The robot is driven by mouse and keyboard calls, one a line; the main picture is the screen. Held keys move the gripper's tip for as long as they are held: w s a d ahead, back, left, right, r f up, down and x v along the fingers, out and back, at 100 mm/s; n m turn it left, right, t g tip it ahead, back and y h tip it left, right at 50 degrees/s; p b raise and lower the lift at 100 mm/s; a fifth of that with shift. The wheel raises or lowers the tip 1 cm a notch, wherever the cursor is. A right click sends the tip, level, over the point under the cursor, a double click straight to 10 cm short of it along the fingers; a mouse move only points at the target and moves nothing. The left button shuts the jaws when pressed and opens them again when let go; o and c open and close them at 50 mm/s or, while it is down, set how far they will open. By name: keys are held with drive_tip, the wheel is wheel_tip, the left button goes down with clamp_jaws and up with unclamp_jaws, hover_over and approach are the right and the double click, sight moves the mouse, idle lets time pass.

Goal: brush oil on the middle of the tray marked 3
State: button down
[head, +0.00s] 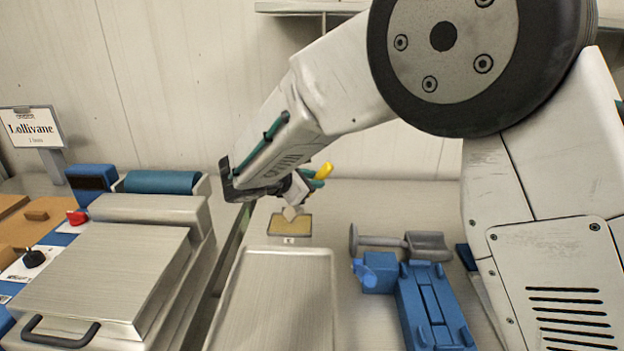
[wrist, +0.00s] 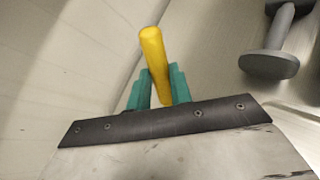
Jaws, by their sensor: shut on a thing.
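My gripper (head: 308,182) is shut on a brush with a yellow handle (head: 323,171). In the wrist view the yellow handle (wrist: 153,62) stands up between the green fingers of my gripper (wrist: 159,88). The brush's pale head (head: 290,213) points down at a small tan pad (head: 290,226) with a dark rim; I cannot tell whether they touch. A shallow metal tray (head: 275,300) lies just in front of the pad. The small label (head: 290,240) between them is too small to read, and I see no clear 3.
A metal machine with a lid and dark handle (head: 60,335) stands left. Right of the tray lie a grey dumbbell-shaped tool (head: 385,241) and a blue fixture (head: 430,310). A sign reading Lollivane (head: 30,128) stands at the back left. The bench behind the pad is clear.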

drive_tip(key=shift+f, duration=0.45)
idle(1.1)
drive_tip(key=shift+r, duration=0.1)
wheel_tip(320, 180, up, 7)
idle(0.8)
idle(0.4)
wheel_tip(320, 180, down, 7)
idle(0.5)
